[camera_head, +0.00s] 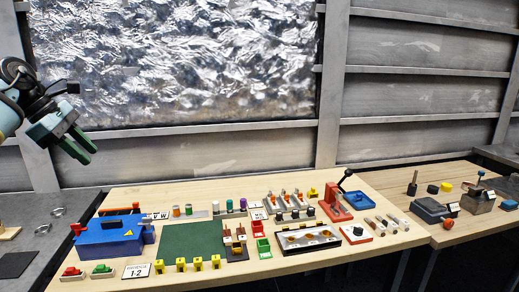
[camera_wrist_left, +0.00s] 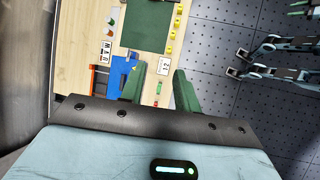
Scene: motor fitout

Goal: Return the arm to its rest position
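My left gripper (camera_head: 88,154) is raised at the far left in the head view, in front of the wall and above the bench. Its two green fingers point down and to the right. In the left wrist view the fingers (camera_wrist_left: 160,76) stand apart with nothing held between them. The blue motor block (camera_head: 108,236) on the bench is below the gripper and clear of it.
The wooden bench (camera_head: 377,184) carries a green mat (camera_head: 190,245), several yellow pieces and a red press (camera_head: 334,203). A second table (camera_head: 470,233) stands at the right. A dark side table (camera_head: 30,215) is at the left. The air around the left gripper is free.

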